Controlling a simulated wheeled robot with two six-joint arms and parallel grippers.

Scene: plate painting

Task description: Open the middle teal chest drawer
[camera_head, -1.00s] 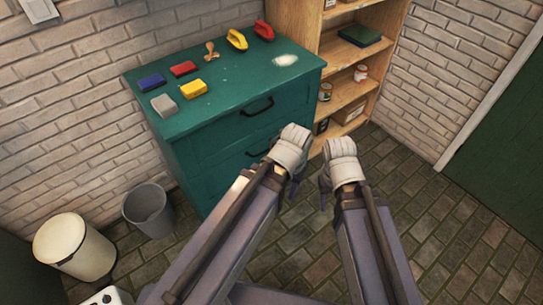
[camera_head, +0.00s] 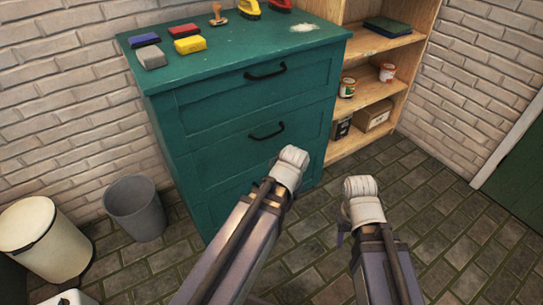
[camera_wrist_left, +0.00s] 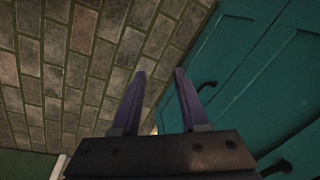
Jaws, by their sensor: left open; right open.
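The teal chest (camera_head: 165,110) stands against the brick wall, its drawers shut. The middle drawer (camera_head: 220,155) has a dark bar handle (camera_head: 266,131); the top drawer above it has a similar one (camera_head: 265,70). My left gripper (camera_head: 293,160) is in front of the chest's lower right front, below and right of the middle handle and apart from it. In the left wrist view its two fingers (camera_wrist_left: 159,72) are open and empty, with the teal front and two dark handles to the right. My right gripper (camera_head: 362,190) is open, farther right above the floor. My arms hide part of the bottom drawer.
Coloured blocks (camera_head: 188,45) and a stamp (camera_head: 217,15) lie on the chest top. A wooden shelf (camera_head: 380,75) with tins and boxes stands to the right. A grey bin (camera_head: 137,208) and a cream bin (camera_head: 45,240) stand left. The tiled floor at right is clear.

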